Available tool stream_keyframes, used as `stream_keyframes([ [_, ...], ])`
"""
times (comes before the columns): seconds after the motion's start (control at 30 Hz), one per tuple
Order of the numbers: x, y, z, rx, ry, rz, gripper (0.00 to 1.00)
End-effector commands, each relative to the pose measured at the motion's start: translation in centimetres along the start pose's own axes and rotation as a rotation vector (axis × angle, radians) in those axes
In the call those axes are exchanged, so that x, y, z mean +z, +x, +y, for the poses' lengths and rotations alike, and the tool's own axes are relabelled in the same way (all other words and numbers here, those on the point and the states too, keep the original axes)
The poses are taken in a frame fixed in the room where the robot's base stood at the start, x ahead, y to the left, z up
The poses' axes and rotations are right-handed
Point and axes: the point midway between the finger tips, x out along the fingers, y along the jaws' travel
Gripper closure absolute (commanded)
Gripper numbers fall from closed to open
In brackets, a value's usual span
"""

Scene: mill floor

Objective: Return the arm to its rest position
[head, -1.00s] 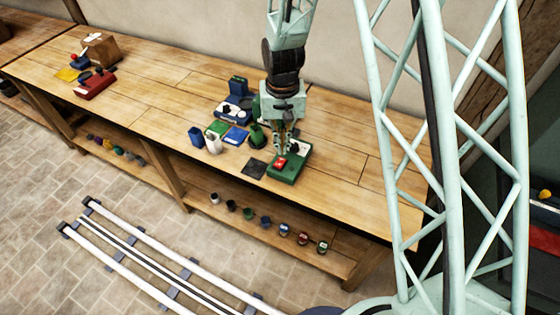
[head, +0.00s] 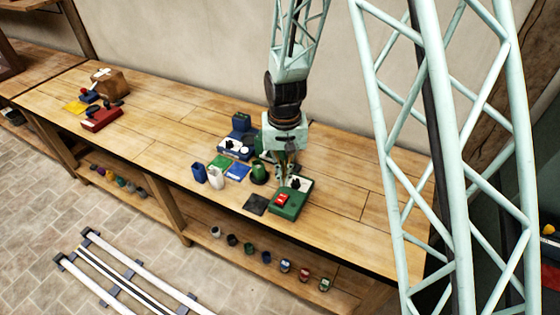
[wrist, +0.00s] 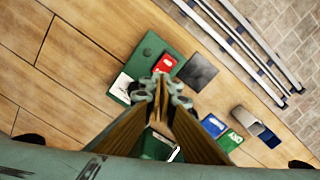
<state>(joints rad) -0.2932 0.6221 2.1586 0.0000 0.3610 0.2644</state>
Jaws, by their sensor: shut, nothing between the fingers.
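My gripper (head: 283,183) hangs pointing down from my arm at the right part of the long wooden bench (head: 340,220). Its fingers are together with nothing between them; the wrist view shows the closed tips (wrist: 160,88) too. The exact height of the fingertips above the bench is hard to tell.
A dark square (head: 255,205), a green cup (head: 259,173), a white container (head: 217,177), a blue container (head: 199,173) and a blue device (head: 238,147) crowd around. A red device (head: 101,119) and brown box (head: 110,82) stand far left. Small pots line the lower shelf (head: 270,272).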

Motion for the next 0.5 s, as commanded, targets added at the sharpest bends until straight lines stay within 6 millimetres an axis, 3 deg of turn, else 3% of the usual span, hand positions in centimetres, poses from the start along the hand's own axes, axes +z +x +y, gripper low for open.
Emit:
stream_keyframes([
  [0.27,0.0,-0.1,0.0,0.000,0.000,0.001,1.00],
  [0.5,0.2,-1.9,0.7,-0.003,0.002,0.013,1.00],
])
